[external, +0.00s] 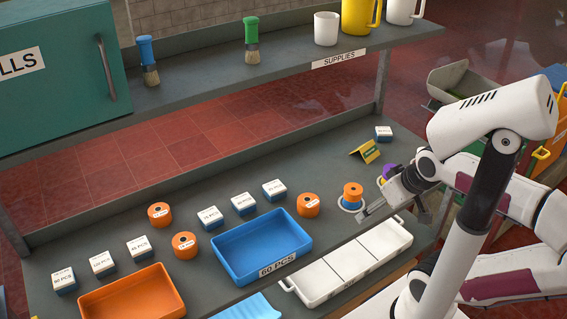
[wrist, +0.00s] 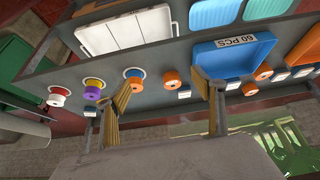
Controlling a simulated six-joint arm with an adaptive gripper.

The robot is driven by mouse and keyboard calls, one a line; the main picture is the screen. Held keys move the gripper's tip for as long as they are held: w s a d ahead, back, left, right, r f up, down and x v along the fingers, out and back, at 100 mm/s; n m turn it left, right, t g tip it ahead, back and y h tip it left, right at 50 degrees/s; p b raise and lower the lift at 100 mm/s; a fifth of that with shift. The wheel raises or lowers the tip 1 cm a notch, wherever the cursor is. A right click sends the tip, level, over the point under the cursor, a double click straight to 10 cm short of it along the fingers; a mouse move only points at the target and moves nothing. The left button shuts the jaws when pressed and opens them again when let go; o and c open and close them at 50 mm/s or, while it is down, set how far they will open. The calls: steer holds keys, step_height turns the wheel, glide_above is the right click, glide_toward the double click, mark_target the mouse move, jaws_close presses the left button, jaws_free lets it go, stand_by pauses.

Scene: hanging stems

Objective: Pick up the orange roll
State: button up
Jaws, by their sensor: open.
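Several orange rolls stand on the grey bench. One orange roll (external: 353,190) sits on a blue and white round base; it also shows in the wrist view (wrist: 133,85), close to the left fingertip. Another orange roll (external: 308,204) stands right of the blue tray and appears between the fingers in the wrist view (wrist: 170,80). Two more, an upper roll (external: 159,213) and a lower roll (external: 184,244), stand left of the tray. My gripper (external: 371,210) is open and empty, beside the roll on the base; its fingers spread in the wrist view (wrist: 166,84).
White-topped boxes (external: 274,190) line the bench. A shelf (external: 290,65) overhangs the back.

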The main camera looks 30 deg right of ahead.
stand_by(0.3)
steer(key=w+a+r+n+t, duration=0.1)
steer(key=w+r, duration=0.1)
steer(key=w, duration=0.7)
steer(key=w+a+r+t, duration=0.1)
steer(key=w+r+t, duration=0.15)
steer(key=w, duration=0.65)
steer(key=w+a+n+t+y, duration=0.1)
steer(key=w+a, duration=0.4)
steer(key=w, duration=0.2)
steer(key=w+a+n, duration=0.1)
steer(key=w+a, duration=0.3)
steer(key=w, duration=0.4)
steer(key=n+y, duration=0.6)
steer(key=y, duration=0.2)
glide_above(160, 215)
steer(key=d, duration=0.3)
step_height(160, 215, down, 13)
steer(key=shift+s+d+f, duration=0.15)
steer(key=shift+s+d, duration=0.05)
steer(key=shift+s, duration=0.25)
steer(key=shift+g, duration=0.25)
steer(key=shift+f, duration=1.8)
